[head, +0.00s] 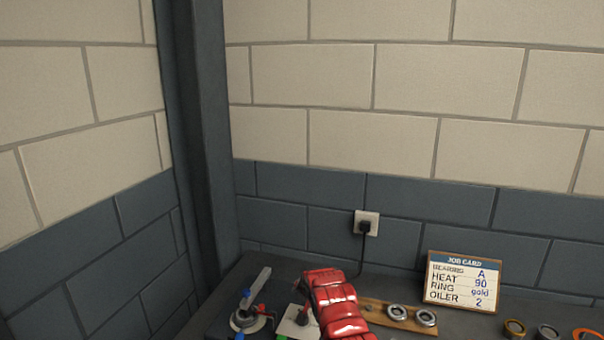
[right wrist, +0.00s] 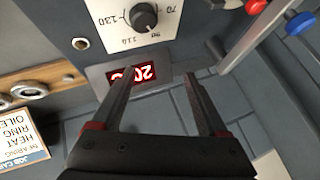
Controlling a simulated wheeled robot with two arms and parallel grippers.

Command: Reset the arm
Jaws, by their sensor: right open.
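My right gripper (right wrist: 163,84) is open in the right wrist view, with nothing between its two dark fingers. Its fingertips are in front of a heater box with a white dial face (right wrist: 110,22) and a black knob (right wrist: 145,17). A red-digit display (right wrist: 150,73) sits below the dial, partly hidden by a finger. In the head view a red padded arm (head: 338,308), likely my right one, is over the bench beside the white top of the box (head: 290,328) and hides part of it. My left gripper is in neither view.
A wooden board (head: 376,313) with two metal rings is right of the arm. A job card (head: 463,282) stands behind, reading A, 90, gold, 2. A clamp-like device (head: 248,317) with a lever is at left. More rings (head: 514,329) are at right. A plug (head: 366,226) is on the wall.

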